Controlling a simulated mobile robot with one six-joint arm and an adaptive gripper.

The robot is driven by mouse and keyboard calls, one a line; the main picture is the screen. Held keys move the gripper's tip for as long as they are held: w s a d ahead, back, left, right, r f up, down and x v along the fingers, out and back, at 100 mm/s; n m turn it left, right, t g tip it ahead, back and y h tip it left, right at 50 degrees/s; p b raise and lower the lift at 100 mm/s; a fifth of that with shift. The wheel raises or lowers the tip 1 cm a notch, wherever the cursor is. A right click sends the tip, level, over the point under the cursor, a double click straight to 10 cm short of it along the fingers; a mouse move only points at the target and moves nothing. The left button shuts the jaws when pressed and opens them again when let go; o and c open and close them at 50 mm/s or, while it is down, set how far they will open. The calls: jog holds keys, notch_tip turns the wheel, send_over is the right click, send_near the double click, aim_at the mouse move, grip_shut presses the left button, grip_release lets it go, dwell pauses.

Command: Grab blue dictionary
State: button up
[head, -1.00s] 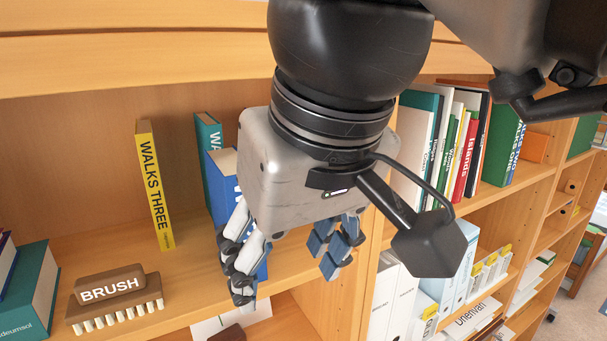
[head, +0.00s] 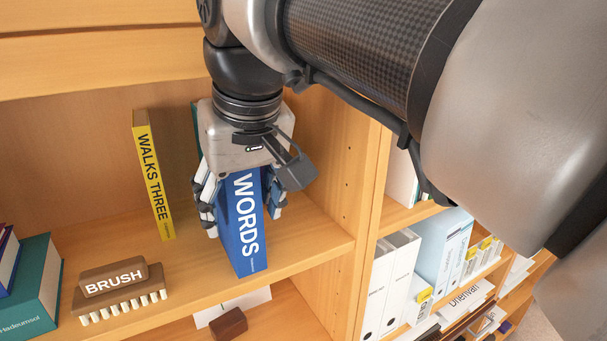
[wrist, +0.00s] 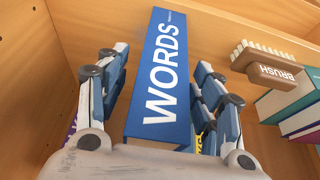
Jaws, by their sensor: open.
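The blue dictionary (head: 244,225), a thick book with WORDS on its spine, stands upright on the wooden shelf in the head view. In the wrist view the blue dictionary (wrist: 163,75) lies between my fingers, spine in full view. My gripper (head: 240,205) is open around it, with fingers on both sides of the book. In the wrist view my gripper (wrist: 160,100) shows a gap beside the book at the left fingers; the right fingers are close to it. I cannot tell whether they touch it.
A yellow WALKS THREE book (head: 155,185) stands to the left. A brush (head: 118,290) lies near the shelf's front edge, with a teal book (head: 35,290) further left. An upright divider (head: 345,190) bounds the compartment on the right. Bare shelf (head: 195,265) lies between brush and dictionary.

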jog(key=shift+f, duration=0.45)
jog(key=shift+s, duration=0.1)
jog(key=shift+c, duration=0.5)
jog(key=shift+c, duration=0.7)
grip_shut()
